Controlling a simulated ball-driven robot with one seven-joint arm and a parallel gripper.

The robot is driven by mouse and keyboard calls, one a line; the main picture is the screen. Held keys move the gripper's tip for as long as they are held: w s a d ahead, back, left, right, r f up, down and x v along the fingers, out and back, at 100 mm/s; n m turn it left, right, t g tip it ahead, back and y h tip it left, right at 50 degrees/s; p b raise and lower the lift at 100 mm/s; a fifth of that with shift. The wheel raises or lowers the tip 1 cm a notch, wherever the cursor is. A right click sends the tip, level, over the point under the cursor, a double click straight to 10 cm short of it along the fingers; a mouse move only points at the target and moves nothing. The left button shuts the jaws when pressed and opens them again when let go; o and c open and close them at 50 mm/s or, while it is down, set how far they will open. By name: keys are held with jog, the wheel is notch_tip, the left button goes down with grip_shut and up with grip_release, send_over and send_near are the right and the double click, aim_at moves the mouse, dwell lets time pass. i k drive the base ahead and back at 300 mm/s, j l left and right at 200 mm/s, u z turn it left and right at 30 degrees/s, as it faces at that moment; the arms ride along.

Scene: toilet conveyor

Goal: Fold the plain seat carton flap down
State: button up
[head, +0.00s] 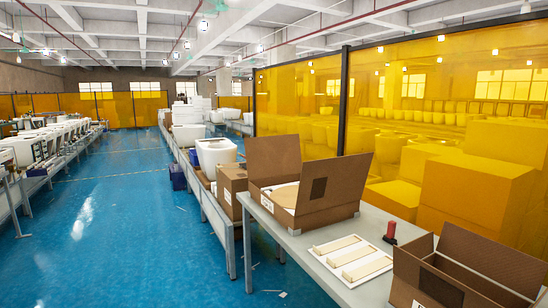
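A brown seat carton (320,215) stands open on the grey table. A white seat (284,194) shows partly inside it. Its far flap (274,160), a plain brown panel, stands upright. Its other raised flap (335,190) leans at the right and has a dark square on it. The carton's inside is partly hidden behind that flap. My gripper is not in view.
On the table (290,250) are a white tray with pale strips (350,258), a dark-red upright object (390,231) and another open carton (470,272) at lower right. A yellow screen (300,105) stands behind. Blue floor (110,220) is clear at left.

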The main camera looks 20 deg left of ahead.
aim_at(268, 156)
jog(key=i+j, duration=0.8)
jog(key=j, duration=0.25)
jog(key=i+j, duration=0.4)
jog(key=i+j+z, duration=0.1)
jog(key=i+j, duration=0.25)
jog(key=j, duration=0.3)
jog(key=i+j, duration=0.4)
jog(key=j, duration=0.15)
